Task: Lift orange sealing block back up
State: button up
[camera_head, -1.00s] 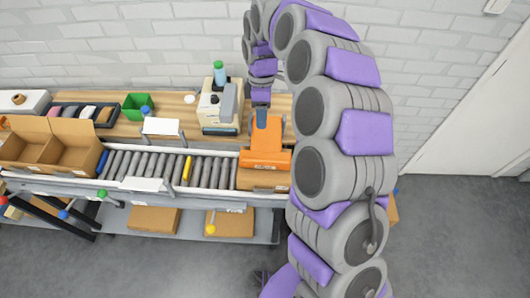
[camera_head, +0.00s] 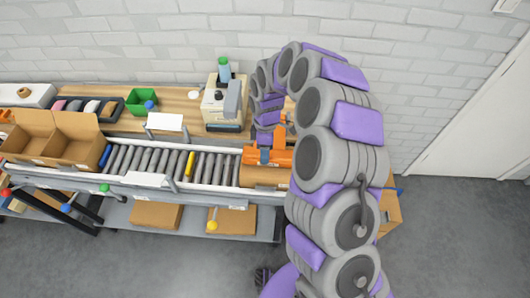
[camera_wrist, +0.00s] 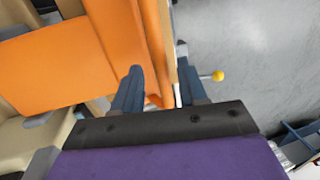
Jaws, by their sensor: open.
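The orange sealing block (camera_head: 283,158) sits at the right end of the roller conveyor, over a cardboard box (camera_head: 262,177). My arm hides part of it in the head view. In the wrist view its broad orange face (camera_wrist: 45,65) fills the upper left. My gripper (camera_head: 272,143) is beside the block. In the wrist view my gripper (camera_wrist: 158,60) is open, its two blue-grey fingers apart with an orange edge showing between and beyond them. I cannot tell whether either finger touches it.
The roller conveyor (camera_head: 145,160) runs left to an open carton (camera_head: 50,140). A cream machine (camera_head: 222,108) and a green bin (camera_head: 141,100) stand on the wooden bench behind. A yellow knob (camera_head: 212,225) hangs below the conveyor's front rail. Grey floor lies open in front.

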jog(key=shift+f, duration=0.5)
jog(key=shift+s, duration=0.1)
grip_shut()
dwell(0.3)
